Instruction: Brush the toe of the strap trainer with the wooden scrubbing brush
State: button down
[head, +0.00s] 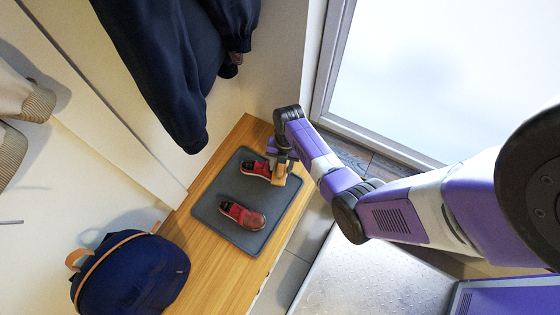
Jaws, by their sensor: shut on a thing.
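Two red shoes lie on a dark grey mat (210,207). The upper trainer (255,169) has its toe toward my gripper; the lower trainer (240,214) shows a brownish toe at its right end. The straps are too small to make out. My gripper (280,160) is shut on the wooden scrubbing brush (280,176), a small tan block at the toe end of the upper trainer. The brush hides part of that toe. I cannot tell whether its bristles touch the shoe.
The mat lies on a wooden bench (193,285). A navy backpack (135,275) stands at the bench's lower left. A dark blue coat (170,60) hangs above the mat. A bright glazed door (430,70) is at the upper right. The mat right of the lower trainer is clear.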

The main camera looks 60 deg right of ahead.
jog(key=shift+r, duration=0.1)
jog(key=r+p, duration=0.8)
jog(key=shift+s, duration=0.25)
jog(key=shift+f, duration=0.1)
